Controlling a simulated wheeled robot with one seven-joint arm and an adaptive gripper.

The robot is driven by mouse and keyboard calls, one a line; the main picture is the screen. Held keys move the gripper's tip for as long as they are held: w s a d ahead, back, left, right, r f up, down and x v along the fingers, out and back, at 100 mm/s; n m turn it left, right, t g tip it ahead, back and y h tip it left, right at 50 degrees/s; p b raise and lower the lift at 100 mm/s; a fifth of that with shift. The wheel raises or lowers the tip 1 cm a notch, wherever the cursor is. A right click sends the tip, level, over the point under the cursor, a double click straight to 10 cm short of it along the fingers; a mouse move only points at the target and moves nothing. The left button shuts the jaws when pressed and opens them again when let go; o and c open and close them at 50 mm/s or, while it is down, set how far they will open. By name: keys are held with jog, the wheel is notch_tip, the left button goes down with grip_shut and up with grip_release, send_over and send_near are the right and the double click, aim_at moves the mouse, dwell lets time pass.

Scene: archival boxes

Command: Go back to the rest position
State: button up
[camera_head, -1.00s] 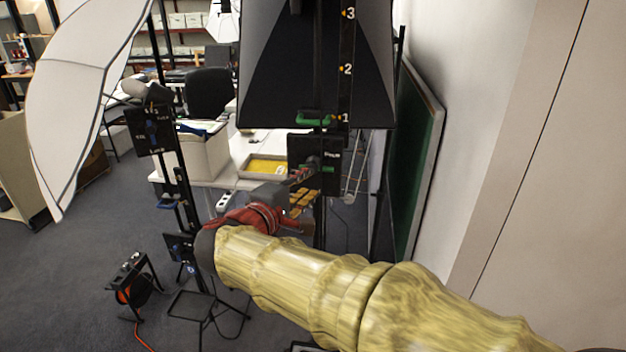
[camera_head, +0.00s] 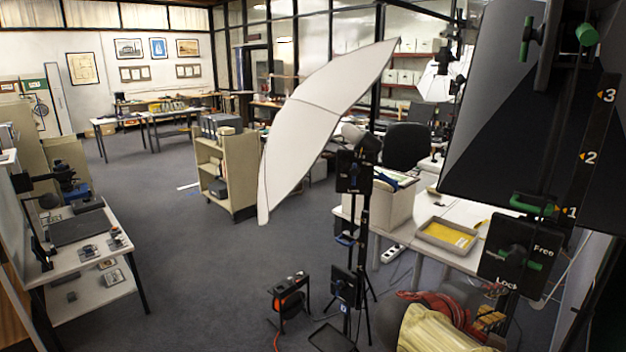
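My arm shows at the bottom right as a yellowish ribbed sleeve (camera_head: 435,332), with a red and dark section beyond it. My gripper's fingertips cannot be made out, so I cannot tell whether it is open, shut or holding anything. A yellow-bottomed tray (camera_head: 446,234) lies on the white table behind the arm. A dark equipment panel marked "Free" and "Lock" (camera_head: 519,262) stands right of the arm.
A white umbrella (camera_head: 315,125) on a black stand rises in the middle. A cable reel (camera_head: 289,297) sits on the floor. A beige book cart (camera_head: 228,172) stands further back. A table (camera_head: 80,255) is at left. The grey floor (camera_head: 190,270) between is clear.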

jog(key=s+a+f+m+g+y, duration=0.2)
jog(key=s+a+f+y, duration=0.6)
jog(key=f, duration=0.3)
jog(key=s+a+r+m+t+y, duration=0.1)
jog(key=s+a+m+t+y, duration=0.1)
jog(key=s+a+m+y, duration=0.2)
jog(key=shift+s+a+r+y, duration=0.3)
jog(key=shift+s+a, duration=1.3)
jog(key=shift+a, duration=1.9)
